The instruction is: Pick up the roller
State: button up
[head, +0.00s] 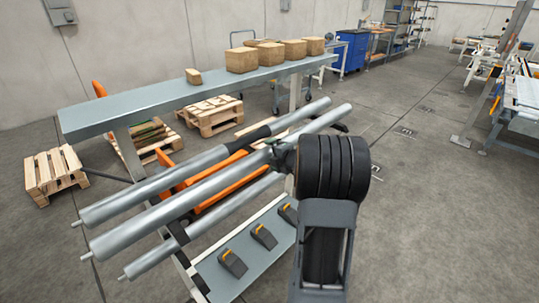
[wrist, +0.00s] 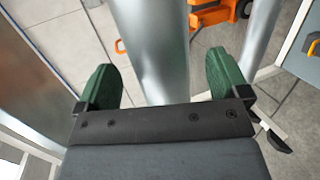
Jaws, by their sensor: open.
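Three long silver rollers lie slanted and roughly parallel on a rack in the head view: an upper one (head: 150,194), a middle one (head: 160,219) and a lower, thinner-looking one (head: 205,228). My gripper (head: 277,152) is at the far right part of the rollers, partly hidden by my dark wrist. In the wrist view, my gripper (wrist: 164,75) is open, with one green finger on each side of a roller (wrist: 152,40). The roller passes between the fingers with a gap on both sides. Another roller (wrist: 262,30) runs just right of the right finger.
A long grey table (head: 140,105) with several cardboard boxes (head: 242,60) stands behind the rack. Wooden pallets (head: 55,170) and an orange pallet jack (head: 235,180) are on the floor. A low shelf (head: 215,275) holds dark, yellow-marked items. Open floor lies to the right.

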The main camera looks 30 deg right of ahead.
jog(key=shift+x, duration=1.45)
jog(key=shift+c, duration=0.3)
jog(key=c, duration=1.7)
jog(key=shift+r, duration=0.15)
grip_shut()
